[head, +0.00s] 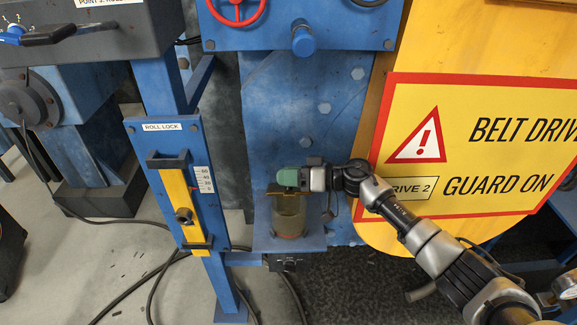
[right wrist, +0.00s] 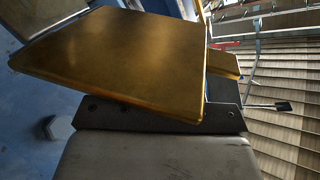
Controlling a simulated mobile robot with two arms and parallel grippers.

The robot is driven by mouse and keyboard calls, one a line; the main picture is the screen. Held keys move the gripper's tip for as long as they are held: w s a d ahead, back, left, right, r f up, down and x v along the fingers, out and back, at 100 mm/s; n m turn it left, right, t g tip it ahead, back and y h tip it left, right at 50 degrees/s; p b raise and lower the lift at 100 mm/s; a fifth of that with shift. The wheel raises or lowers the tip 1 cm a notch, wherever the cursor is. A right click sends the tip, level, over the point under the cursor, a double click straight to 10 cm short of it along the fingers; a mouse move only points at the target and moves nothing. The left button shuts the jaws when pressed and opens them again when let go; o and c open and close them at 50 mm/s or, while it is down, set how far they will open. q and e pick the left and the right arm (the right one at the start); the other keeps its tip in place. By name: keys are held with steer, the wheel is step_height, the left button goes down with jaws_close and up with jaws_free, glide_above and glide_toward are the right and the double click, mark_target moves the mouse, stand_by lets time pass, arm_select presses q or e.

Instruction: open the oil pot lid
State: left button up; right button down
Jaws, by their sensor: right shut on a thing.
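The oil pot (head: 289,216) is a cloudy glass cylinder on a blue shelf against the blue machine panel. Its brass-yellow lid (head: 286,191) shows at the top of the pot, partly covered by my right gripper (head: 291,178). The gripper reaches in from the right and is shut on the lid; a green piece shows at its tip. In the right wrist view the lid (right wrist: 130,62) is a large flat plate close to the camera, above a grey gripper part. I cannot tell whether the lid is raised off the pot rim. My left gripper is not in view.
A yellow belt-drive guard (head: 392,120) with a warning sign stands right of the pot, behind my right arm. A blue roll-lock post (head: 180,190) stands to the left. A blue knob (head: 303,40) and red handwheel (head: 236,10) are above. Black cables lie on the floor.

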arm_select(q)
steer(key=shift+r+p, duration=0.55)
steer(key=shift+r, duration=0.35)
arm_select(e)
steer(key=shift+w+r+m, duration=0.25)
steer(key=shift+w+m, duration=0.05)
steer(key=c, duration=0.8)
jaws_free()
steer(key=shift+f, duration=0.1)
steer(key=r, duration=0.2)
steer(key=d+r+b, duration=0.1)
steer(key=r, duration=0.1)
steer(key=shift+s+r, duration=0.1)
steer(key=shift+r, duration=0.1)
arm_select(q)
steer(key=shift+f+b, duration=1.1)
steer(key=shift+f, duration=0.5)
arm_select(e)
steer(key=shift+s+d+r, duration=1.1)
steer(key=shift+d, duration=0.35)
steer(key=shift+s+d+r, duration=1.15)
steer(key=shift+d, duration=0.25)
steer(key=shift+s+d+r, duration=1.1)
steer(key=shift+d, duration=0.35)
